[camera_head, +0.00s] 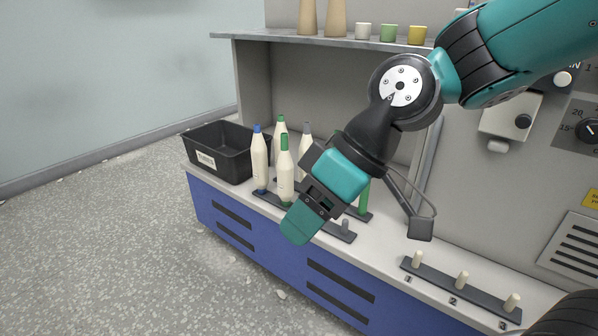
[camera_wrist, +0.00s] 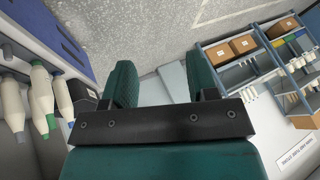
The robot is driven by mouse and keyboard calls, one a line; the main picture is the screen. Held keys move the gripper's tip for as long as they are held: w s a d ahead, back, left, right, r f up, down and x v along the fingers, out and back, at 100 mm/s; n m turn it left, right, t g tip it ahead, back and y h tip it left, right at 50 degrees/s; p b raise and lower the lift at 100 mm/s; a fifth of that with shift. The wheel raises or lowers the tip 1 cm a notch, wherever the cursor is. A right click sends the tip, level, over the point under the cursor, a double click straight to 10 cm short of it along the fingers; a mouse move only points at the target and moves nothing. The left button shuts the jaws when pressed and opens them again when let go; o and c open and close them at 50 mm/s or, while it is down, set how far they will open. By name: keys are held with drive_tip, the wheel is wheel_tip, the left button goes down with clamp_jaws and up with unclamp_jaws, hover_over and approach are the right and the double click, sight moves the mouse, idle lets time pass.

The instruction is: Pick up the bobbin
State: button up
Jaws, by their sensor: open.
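Several white, bottle-shaped bobbins stand upright on dark peg strips on the bench. In the head view one has a blue tip (camera_head: 259,162), one in front a green tip (camera_head: 285,175), another behind a green tip (camera_head: 279,136), and one a grey tip (camera_head: 305,142). In the wrist view, bobbins (camera_wrist: 41,98) show at the left edge, outside the fingers. My gripper (camera_head: 302,223) is in front of and right of the bobbins, apparently above the bench's front edge. In the wrist view my gripper (camera_wrist: 163,82) is open, with nothing between its fingers. My gripper and wrist hide part of the strip behind.
A black bin (camera_head: 220,165) stands left of the bobbins. A strip with several short pegs (camera_head: 462,282) lies at the right. A bare peg (camera_head: 347,226) and a green upright piece (camera_head: 364,196) stand near my wrist. A shelf (camera_head: 335,41) with cones and cups hangs above.

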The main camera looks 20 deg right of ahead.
drive_tip(key=w+d+f+n+t+y+b, duration=0.1)
drive_tip(key=w+f+t+y+b, duration=0.1)
drive_tip(key=w, duration=0.4)
drive_tip(key=w+d+f+t+y+b, duration=0.1)
drive_tip(key=w+f, duration=0.1)
drive_tip(key=w, duration=0.4)
drive_tip(key=m+t+y+b, duration=0.15)
drive_tip(key=t+b, duration=0.25)
drive_tip(key=t, duration=0.6)
approach(287, 146)
drive_tip(key=shift+m, duration=0.35)
drive_tip(key=b+x, duration=0.3)
drive_tip(key=x, duration=0.4)
drive_tip(key=shift+f, duration=0.1)
drive_tip(key=b+x, duration=0.2)
drive_tip(key=x, duration=0.3)
drive_tip(key=shift+w+a+b, duration=0.1)
drive_tip(key=shift+w+b, duration=0.2)
drive_tip(key=shift+b, duration=0.05)
drive_tip(key=shift+w, duration=0.15)
drive_tip(key=shift+r, duration=0.25)
clamp_jaws()
